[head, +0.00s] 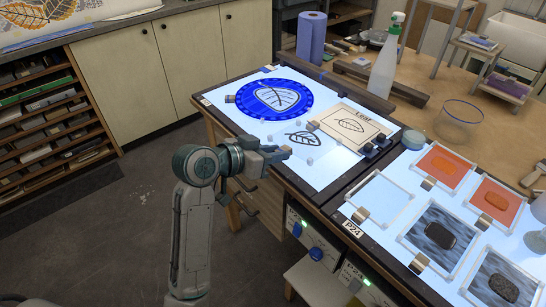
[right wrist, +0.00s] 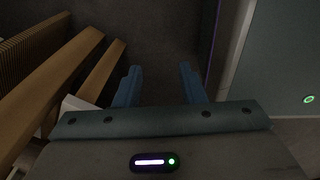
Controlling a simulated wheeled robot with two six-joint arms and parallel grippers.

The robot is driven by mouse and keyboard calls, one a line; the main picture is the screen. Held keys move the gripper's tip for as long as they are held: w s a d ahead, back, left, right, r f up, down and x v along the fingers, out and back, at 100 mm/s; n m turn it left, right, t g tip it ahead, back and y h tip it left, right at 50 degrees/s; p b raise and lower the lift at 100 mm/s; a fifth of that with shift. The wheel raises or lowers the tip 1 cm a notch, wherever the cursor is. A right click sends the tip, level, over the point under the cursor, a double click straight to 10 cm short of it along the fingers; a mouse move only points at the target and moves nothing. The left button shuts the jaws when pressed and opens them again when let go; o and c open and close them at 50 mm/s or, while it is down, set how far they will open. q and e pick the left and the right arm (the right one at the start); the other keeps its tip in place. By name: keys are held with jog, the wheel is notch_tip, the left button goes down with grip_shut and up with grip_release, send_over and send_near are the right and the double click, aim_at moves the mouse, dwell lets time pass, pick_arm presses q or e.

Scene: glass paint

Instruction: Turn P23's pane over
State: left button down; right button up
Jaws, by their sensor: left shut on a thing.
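A round blue pane (head: 305,101) with a dark-outlined pale leaf lies on the lit table at the back left. A small tab shows at its left edge. A dark leaf outline (head: 302,138) lies nearer the front, with small pale blobs around it. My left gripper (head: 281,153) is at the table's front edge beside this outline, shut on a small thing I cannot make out. My right gripper (right wrist: 160,82) shows in the right wrist view, with its blue fingers apart and nothing between them. A label at the table's left corner is too small to read.
A card marked Leaf (head: 350,124) lies right of the outline. A spray bottle (head: 385,65) and a blue roll (head: 311,38) stand behind. The right-hand lit table, labelled P24 (head: 352,229), holds several framed panes. A glass bowl (head: 459,120) stands behind it.

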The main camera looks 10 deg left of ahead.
pick_arm(q)
notch_tip(320, 180, up, 4)
jog(key=r+n+h+p, duration=0.1)
jog(key=n+p, duration=0.1)
jog(key=p, duration=0.1)
jog(key=f+n+t+h+p, duration=0.1)
jog(key=f+n, duration=0.3)
jog(key=n, duration=0.7)
jog(key=f+n+t+h+p, duration=0.1)
jog(key=f+n+t, duration=0.2)
jog(key=n, duration=0.7)
jog(key=f+n+t+p, duration=0.1)
jog(key=f+n, duration=0.4)
jog(key=n, duration=0.6)
jog(key=shift+s+a+f+n+t+h, duration=0.1)
jog(key=shift+s+f+n+t+h, duration=0.25)
jog(key=shift+t, duration=0.45)
